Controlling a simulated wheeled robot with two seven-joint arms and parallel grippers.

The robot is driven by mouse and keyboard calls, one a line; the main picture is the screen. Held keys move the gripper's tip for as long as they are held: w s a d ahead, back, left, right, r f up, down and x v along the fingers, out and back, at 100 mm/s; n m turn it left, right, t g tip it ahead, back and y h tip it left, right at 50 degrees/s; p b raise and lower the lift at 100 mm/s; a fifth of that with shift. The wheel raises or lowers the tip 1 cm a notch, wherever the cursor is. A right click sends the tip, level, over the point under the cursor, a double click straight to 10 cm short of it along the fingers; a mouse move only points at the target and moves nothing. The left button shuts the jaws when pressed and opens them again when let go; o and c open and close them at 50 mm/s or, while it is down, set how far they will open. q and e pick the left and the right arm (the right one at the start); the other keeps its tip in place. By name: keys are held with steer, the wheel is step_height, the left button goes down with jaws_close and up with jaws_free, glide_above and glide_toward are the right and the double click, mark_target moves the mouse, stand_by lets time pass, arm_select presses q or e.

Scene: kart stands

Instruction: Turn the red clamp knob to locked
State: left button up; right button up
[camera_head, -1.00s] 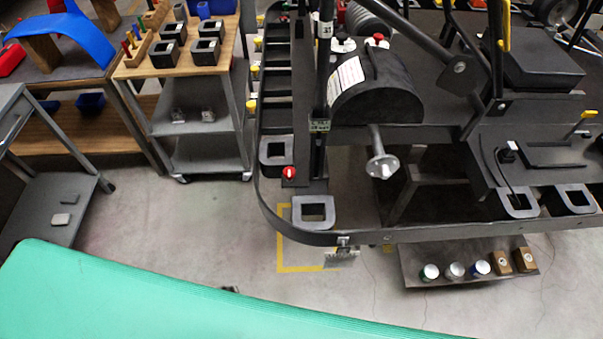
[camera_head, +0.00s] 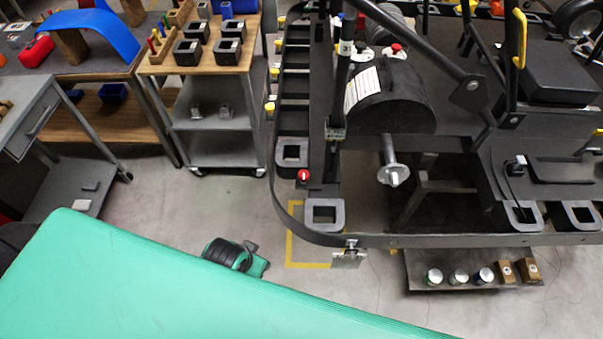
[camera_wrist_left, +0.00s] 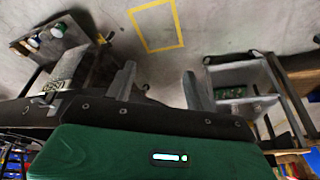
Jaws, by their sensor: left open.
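The red clamp knob (camera_head: 303,175) sits on the dark kart stand (camera_head: 325,240) near its front left corner, beside square black holders. A pale mark shows on its face. Its turn position is too small to tell. I cannot make out the knob in the left wrist view. My left gripper (camera_wrist_left: 158,72) is open and empty in the left wrist view, its two grey fingers apart over bare floor. In the head view a green and black part of my arm shows past my green body, left of and below the knob, apart from the stand. My right gripper is not in view.
A wood-topped cart (camera_head: 205,60) with black square holders stands left of the stand. A grey cart (camera_head: 60,190) is further left. A low shelf (camera_head: 475,275) holds cans and small boxes. Yellow tape (camera_head: 290,235) marks the floor below the knob. Floor between cart and stand is clear.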

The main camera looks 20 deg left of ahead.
arm_select(q)
step_height(320, 180, up, 7)
steer(key=w+d+t+h, duration=0.1)
steer(key=w+d+t, duration=0.1)
steer(key=w, duration=0.1)
steer(key=n+t+p, duration=0.1)
steer(key=t, duration=0.7)
glide_toward(303, 176)
steer(key=shift+g, duration=0.3)
steer(key=p+x, duration=0.1)
steer(key=x, duration=0.1)
steer(key=p+x, duration=0.1)
steer(key=x, duration=0.2)
steer(key=p+x, duration=0.1)
steer(key=x, duration=0.1)
steer(key=shift+w+r, duration=0.15)
steer(key=shift+w, duration=0.35)
steer(key=shift+w+f+p, duration=0.3)
steer(key=shift+w+f, duration=0.05)
steer(key=shift+w, duration=0.25)
steer(key=c, duration=1)
